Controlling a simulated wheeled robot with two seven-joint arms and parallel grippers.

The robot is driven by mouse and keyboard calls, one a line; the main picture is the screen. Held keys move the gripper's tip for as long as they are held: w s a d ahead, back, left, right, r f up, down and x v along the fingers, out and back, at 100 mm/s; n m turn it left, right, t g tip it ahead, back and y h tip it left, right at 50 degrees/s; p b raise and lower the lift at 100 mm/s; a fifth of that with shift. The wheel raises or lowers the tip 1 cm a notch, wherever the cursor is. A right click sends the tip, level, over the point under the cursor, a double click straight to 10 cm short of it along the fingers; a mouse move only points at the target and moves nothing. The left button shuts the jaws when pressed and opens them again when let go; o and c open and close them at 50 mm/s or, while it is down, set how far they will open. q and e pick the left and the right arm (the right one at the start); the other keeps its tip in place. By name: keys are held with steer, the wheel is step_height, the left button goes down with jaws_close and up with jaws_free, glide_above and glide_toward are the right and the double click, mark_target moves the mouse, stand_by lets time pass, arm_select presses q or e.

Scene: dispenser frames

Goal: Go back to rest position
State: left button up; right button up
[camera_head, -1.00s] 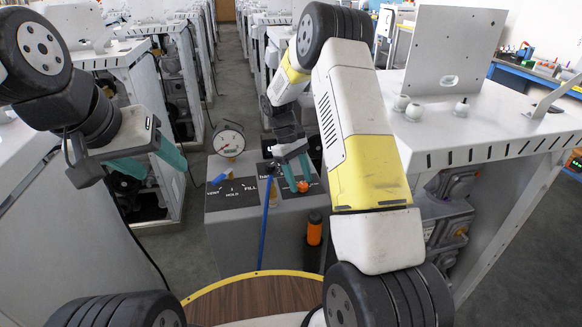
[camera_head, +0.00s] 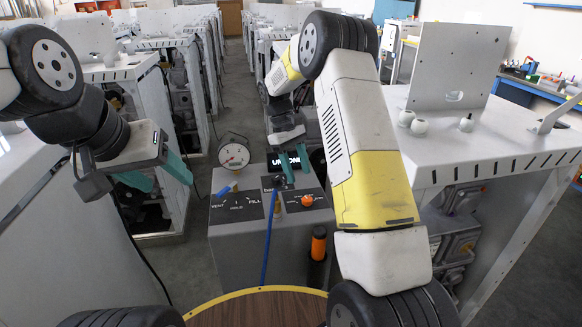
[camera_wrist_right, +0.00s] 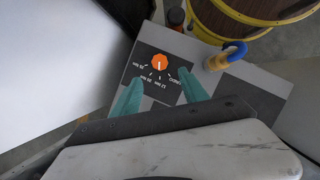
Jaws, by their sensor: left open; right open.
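My right gripper (camera_head: 297,174) is open and empty. It hangs above and behind the dispenser box's orange knob (camera_head: 307,200), apart from it. In the right wrist view the orange knob (camera_wrist_right: 159,62) shows just beyond the two teal fingers (camera_wrist_right: 161,88), with printed marks around it. My left gripper (camera_head: 170,184) is open and empty in the air, left of the dispenser box (camera_head: 235,245). The box carries a round gauge (camera_head: 234,155) and a blue-handled lever (camera_head: 224,191) on the panel lettered VENT, HOLD and FILL.
A blue hose (camera_head: 269,235) runs down the box's front, and an orange cylinder (camera_head: 318,245) stands in a dark holder there. A white bench (camera_head: 480,150) is close on the right. White frames (camera_head: 130,68) line the left. A round wooden top (camera_head: 260,308) lies in front.

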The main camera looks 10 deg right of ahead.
steer(key=s+d+r+m+t+y, duration=0.1)
steer(key=s+r+m+t, duration=0.1)
steer(key=s+r, duration=0.55)
steer(key=s+r+m+t+y, duration=0.1)
steer(key=s+r+t+y, duration=0.3)
steer(key=r, duration=0.6)
steer(key=s+r+m+t, duration=0.2)
steer(key=s+m+t, duration=0.1)
steer(key=s, duration=1.3)
steer(key=shift+s+a+m+t, duration=0.3)
steer(key=shift+a+m+t, duration=0.1)
steer(key=shift+a, duration=0.05)
